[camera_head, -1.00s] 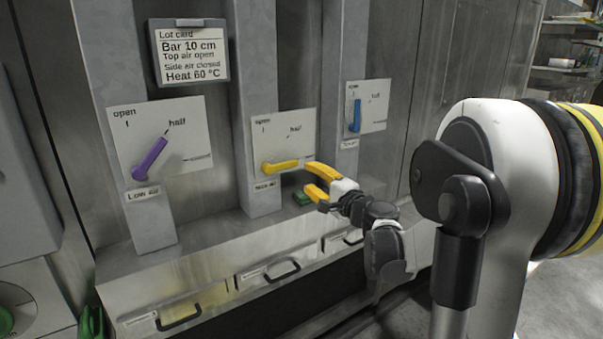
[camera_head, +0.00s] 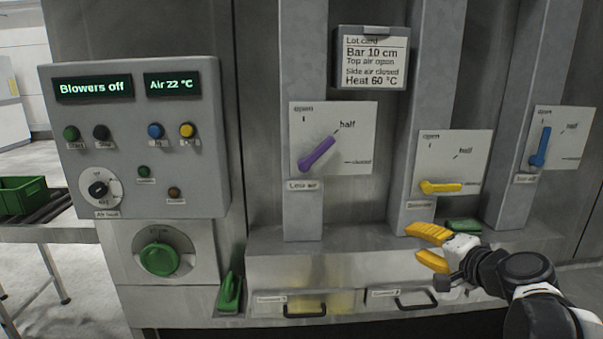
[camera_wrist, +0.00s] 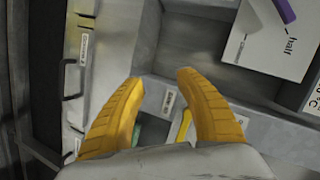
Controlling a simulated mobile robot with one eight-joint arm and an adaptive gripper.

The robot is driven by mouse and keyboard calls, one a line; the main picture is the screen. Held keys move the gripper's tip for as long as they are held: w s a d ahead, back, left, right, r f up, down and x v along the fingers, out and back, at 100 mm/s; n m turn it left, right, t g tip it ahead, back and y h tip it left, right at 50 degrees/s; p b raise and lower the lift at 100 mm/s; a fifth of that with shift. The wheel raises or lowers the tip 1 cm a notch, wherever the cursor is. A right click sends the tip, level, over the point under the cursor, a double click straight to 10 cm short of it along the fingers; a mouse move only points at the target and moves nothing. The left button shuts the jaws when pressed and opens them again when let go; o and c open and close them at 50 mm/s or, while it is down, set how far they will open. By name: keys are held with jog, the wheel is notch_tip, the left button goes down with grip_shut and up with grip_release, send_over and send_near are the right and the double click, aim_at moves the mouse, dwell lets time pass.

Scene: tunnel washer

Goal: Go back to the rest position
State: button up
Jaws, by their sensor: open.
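My gripper (camera_head: 415,242) has two yellow fingers, spread apart with nothing between them. It is in front of the ledge, below the yellow lever (camera_head: 440,187) and apart from it. The yellow lever lies level, pointing right to its "closed" mark. The purple lever (camera_head: 317,155) slants up right toward "half". The blue lever (camera_head: 541,147) stands nearly upright toward "open". In the wrist view my open fingers (camera_wrist: 160,82) show over the machine front, with part of the purple lever (camera_wrist: 285,9) at the top right and a yellow piece between the fingers.
A lot card (camera_head: 371,60) hangs above the levers. At left is a control panel (camera_head: 140,140) reading "Blowers off" and "Air 22 °C", with a green knob (camera_head: 159,258) below. Drawer handles (camera_head: 305,310) stick out under the ledge. A green crate (camera_head: 22,196) stands far left.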

jog(key=s+a+f+n+g+b, duration=0.3)
jog(key=s+a+f+n+g, duration=0.15)
jog(key=s+a+f, duration=0.4)
jog(key=s+f+n+g+h+b, duration=0.1)
jog(key=s+f+n, duration=0.2)
jog(key=s, duration=0.4)
jog(key=s+f+n+g+h+b, duration=0.1)
jog(key=s+f+n+h+b, duration=0.1)
jog(key=s+f, duration=0.3)
jog(key=shift+s+f+n+h, duration=0.35)
jog(key=shift+s+n, duration=0.3)
jog(key=shift+s, duration=0.45)
jog(key=shift+d, duration=0.1)
